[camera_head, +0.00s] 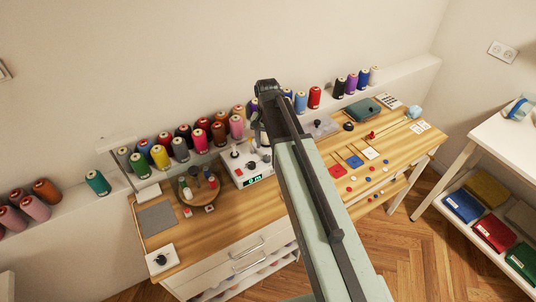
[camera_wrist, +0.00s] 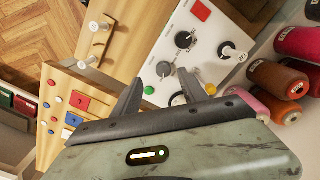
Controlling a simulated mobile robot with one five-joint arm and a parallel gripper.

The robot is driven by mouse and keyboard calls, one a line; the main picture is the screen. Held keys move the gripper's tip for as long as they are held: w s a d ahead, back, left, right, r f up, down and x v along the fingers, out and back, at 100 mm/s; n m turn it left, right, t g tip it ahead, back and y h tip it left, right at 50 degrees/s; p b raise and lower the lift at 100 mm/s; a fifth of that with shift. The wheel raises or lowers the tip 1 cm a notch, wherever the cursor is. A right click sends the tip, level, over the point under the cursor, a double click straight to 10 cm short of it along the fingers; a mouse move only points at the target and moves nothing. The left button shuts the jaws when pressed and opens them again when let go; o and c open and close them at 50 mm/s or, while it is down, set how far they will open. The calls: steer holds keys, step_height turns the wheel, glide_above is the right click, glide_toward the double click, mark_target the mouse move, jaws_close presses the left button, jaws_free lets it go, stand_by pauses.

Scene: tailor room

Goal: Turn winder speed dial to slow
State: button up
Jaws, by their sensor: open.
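The winder (camera_head: 240,172) is a white box with knobs and a small lit display on the wooden table, partly hidden by my arm. The wrist view shows its white panel (camera_wrist: 204,62) tilted and close up. The labels are too small to tell which is the speed dial. My gripper (camera_wrist: 160,73) is open and empty, over the panel's near part; contact cannot be told.
Thread spools (camera_head: 200,141) line the back shelf. Colored patches and buttons lie to the right.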

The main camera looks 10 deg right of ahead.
mark_target(267, 157)
steer(key=shift+w+m, duration=0.3)
steer(key=shift+w, duration=0.45)
steer(key=shift+s+f+b, duration=0.1)
steer(key=shift+f+b, duration=0.35)
steer(key=shift+b, duration=0.05)
step_height(267, 157, down, 7)
steer(key=b, duration=0.7)
steer(key=shift+r, duration=0.1)
jaws_close()
